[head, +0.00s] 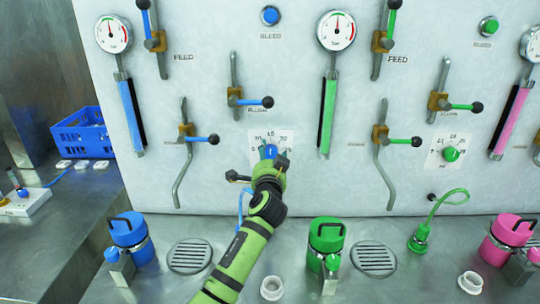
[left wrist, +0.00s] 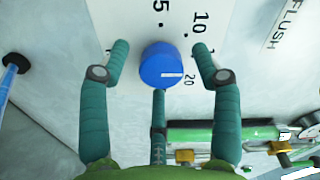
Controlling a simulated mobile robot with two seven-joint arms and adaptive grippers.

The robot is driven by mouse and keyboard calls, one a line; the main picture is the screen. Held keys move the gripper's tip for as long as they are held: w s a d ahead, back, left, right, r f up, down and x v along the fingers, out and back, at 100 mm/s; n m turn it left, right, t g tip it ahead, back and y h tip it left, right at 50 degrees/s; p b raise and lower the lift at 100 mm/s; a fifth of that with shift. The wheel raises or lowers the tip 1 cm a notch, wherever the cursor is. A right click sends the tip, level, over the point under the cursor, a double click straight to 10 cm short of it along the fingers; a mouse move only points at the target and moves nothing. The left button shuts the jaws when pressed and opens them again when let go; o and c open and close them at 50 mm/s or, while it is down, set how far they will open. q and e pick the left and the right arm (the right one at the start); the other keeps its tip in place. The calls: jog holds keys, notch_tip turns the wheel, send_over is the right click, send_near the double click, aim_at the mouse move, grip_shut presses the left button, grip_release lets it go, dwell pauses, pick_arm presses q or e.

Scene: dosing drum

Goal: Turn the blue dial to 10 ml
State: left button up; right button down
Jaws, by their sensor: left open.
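The blue dial (head: 270,151) sits on a white scale plate (head: 286,138) on the upright panel. In the left wrist view the dial (left wrist: 162,66) shows a white mark pointing to the right, close to the 20. A 5 and a 10 show farther up the scale; a figure between 10 and 20 is partly hidden by a finger. My left gripper (head: 258,168) is in front of the dial. In the left wrist view its fingers (left wrist: 161,54) are open, one on each side of the dial, with gaps between. My right gripper is not in view.
Black-knobbed blue levers (head: 255,102) sit above and left of the dial. A green dial (head: 450,154) is at the right. Below, on the steel bench, stand a blue canister (head: 128,230), a green canister (head: 326,236) and a drain grate (head: 190,256).

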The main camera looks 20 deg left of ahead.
pick_arm(q)
jog(key=shift+w, duration=0.1)
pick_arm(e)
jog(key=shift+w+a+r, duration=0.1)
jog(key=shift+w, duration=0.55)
pick_arm(q)
jog(key=shift+c, duration=0.4)
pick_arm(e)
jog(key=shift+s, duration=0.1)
pick_arm(q)
jog(key=c, duration=1.1)
jog(key=shift+o, duration=0.2)
jog(key=shift+f+n+b, duration=0.2)
jog(key=shift+n+b, duration=1.1)
jog(key=shift+b, duration=0.05)
jog(key=shift+n+b, duration=0.95)
jog(key=shift+n, duration=0.25)
jog(key=shift+n+b, duration=1.1)
jog(key=shift+n, duration=0.8)
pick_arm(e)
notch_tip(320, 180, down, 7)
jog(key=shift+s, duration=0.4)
pick_arm(q)
jog(key=shift+r, duration=0.1)
